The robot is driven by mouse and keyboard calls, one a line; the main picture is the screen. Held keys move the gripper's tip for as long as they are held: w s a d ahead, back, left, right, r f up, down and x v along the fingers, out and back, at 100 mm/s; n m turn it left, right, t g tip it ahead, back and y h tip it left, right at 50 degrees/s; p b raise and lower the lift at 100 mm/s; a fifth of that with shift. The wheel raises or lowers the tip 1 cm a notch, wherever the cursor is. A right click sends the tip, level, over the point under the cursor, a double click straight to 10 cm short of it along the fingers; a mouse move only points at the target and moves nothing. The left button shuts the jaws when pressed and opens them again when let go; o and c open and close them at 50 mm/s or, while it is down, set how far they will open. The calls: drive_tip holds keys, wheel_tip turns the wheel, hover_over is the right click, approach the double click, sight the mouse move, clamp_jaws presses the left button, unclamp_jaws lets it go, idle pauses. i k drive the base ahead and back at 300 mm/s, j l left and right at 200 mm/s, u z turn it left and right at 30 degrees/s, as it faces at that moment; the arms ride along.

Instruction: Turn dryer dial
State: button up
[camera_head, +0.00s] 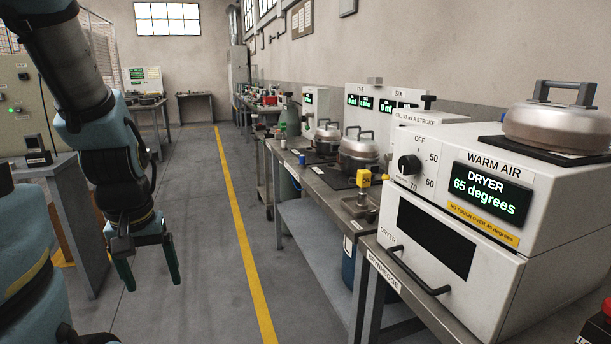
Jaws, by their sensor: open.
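The dryer (480,278) is a white box oven on the bench at the right, with a black handle across its lower door. Its dial (409,165) is a black round knob on the upper left of the front, with OFF, 50, 60 and 70 marked around it. The display (488,192) beside it reads "DRYER 65 degrees" in green. My gripper (148,282) hangs at the left over the floor, pointing down, its two green-edged fingers apart and empty. It is well to the left of the dryer and touches nothing.
A lidded metal pot (557,128) sits on the dryer top. A yellow-topped device (363,190) and another pot (359,152) stand on the bench left of the dryer. A grey table (62,190) is at the left. The aisle floor (215,260) is clear.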

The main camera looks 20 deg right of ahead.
sight(410, 164)
drive_tip(key=z, duration=1.85)
